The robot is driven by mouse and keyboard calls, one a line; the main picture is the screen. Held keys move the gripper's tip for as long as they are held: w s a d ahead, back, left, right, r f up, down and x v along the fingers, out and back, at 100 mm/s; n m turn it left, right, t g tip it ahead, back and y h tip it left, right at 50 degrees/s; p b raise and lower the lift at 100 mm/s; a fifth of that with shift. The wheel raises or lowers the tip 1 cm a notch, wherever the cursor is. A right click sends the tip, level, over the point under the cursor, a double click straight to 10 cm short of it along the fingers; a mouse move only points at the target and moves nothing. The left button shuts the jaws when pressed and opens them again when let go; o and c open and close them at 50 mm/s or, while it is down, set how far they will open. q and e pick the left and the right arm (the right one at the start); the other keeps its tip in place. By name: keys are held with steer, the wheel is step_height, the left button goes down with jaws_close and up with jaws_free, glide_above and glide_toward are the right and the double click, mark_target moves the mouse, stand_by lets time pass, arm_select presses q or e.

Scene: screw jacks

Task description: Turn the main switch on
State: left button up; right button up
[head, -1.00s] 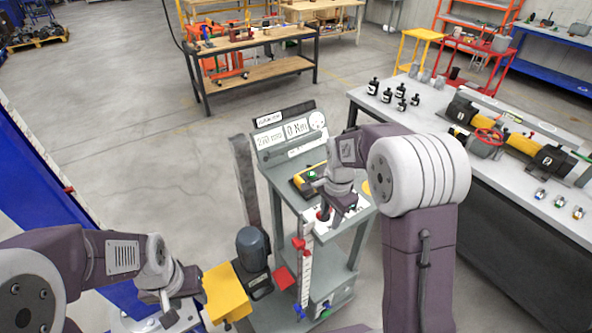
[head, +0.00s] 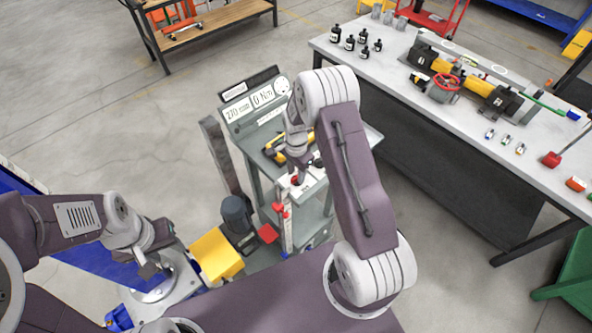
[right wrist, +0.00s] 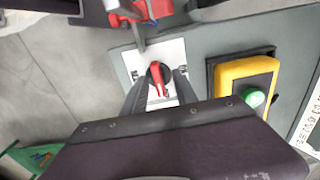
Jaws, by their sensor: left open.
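The main switch is a red handle on a round black base (right wrist: 157,80), set on a white plate (right wrist: 172,50) in the right wrist view. In the head view its red part (head: 296,181) shows on the cart's top, partly covered by my right arm. My right gripper (right wrist: 160,78) is just above the switch, with its two fingers apart on either side of the red handle. Contact with the handle cannot be made out. My left gripper (head: 152,268) is open and empty at the lower left, away from the switch.
A yellow box with a green button (right wrist: 250,90) sits right beside the switch plate. The grey cart carries a display panel (head: 255,100). A yellow block (head: 217,255) and dark motor (head: 238,215) stand near my left gripper. A long workbench (head: 410,95) is at the right.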

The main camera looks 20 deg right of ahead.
steer(key=shift+s+f, duration=0.25)
steer(key=shift+s, duration=0.05)
steer(key=shift+w, duration=0.2)
steer(key=c, duration=0.5)
arm_select(q)
steer(key=shift+s+r, duration=0.15)
steer(key=shift+s, duration=0.05)
arm_select(e)
jaws_close()
